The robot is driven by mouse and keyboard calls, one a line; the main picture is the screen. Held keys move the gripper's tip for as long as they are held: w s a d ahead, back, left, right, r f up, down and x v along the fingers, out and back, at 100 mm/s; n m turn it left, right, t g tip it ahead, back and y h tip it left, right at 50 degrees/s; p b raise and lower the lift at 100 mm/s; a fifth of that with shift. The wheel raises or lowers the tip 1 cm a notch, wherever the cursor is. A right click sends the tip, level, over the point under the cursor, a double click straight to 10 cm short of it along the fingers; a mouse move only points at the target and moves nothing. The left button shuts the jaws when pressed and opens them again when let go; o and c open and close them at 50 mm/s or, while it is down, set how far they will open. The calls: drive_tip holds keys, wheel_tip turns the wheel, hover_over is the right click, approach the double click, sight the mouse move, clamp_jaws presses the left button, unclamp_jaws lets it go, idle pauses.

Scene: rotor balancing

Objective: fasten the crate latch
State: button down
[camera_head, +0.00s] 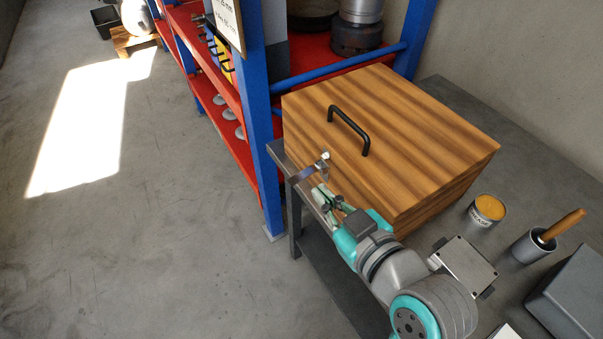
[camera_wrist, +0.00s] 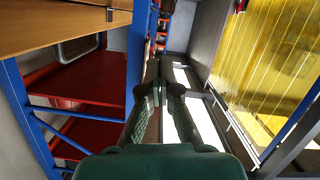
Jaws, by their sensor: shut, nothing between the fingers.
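The wooden crate (camera_head: 395,125) stands on the grey bench with its lid down. A black handle (camera_head: 350,130) is on the lid. The small metal latch (camera_head: 309,172) is at the crate's near-left side by the lid edge. It seems to stick out from the crate, but its exact position is too small to tell. My gripper (camera_head: 319,191) is just below the latch in the picture, shut and empty, apart from it as far as I see. In the wrist view my gripper (camera_wrist: 154,70) has its fingers together, and the crate's underside or side (camera_wrist: 60,28) fills the upper left.
A blue and red shelf rack (camera_head: 262,110) stands close behind and left of the crate. A tin (camera_head: 486,210), a cup with a wooden-handled tool (camera_head: 533,245) and a grey box (camera_head: 575,290) stand on the bench at right. The floor at left is clear.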

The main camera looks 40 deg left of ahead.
drive_tip(key=shift+a, duration=0.1)
hover_over(301, 180)
drive_tip(key=s+d, duration=0.1)
drive_tip(key=s, duration=0.1)
wheel_tip(301, 180, down, 2)
drive_tip(key=f, duration=0.3)
drive_tip(key=shift+w+a, duration=0.15)
drive_tip(key=shift+w, duration=0.25)
drive_tip(key=shift+w+f, duration=0.1)
drive_tip(key=shift+f, duration=0.6)
drive_tip(key=shift+f+n, duration=0.3)
drive_tip(key=shift+n, duration=0.1)
wheel_tip(301, 180, down, 4)
drive_tip(key=n+t, duration=0.1)
drive_tip(key=n, duration=0.1)
drive_tip(key=n+t, duration=0.1)
drive_tip(key=n, duration=0.3)
drive_tip(key=shift+f+t, duration=0.25)
drive_tip(key=shift+t, duration=0.15)
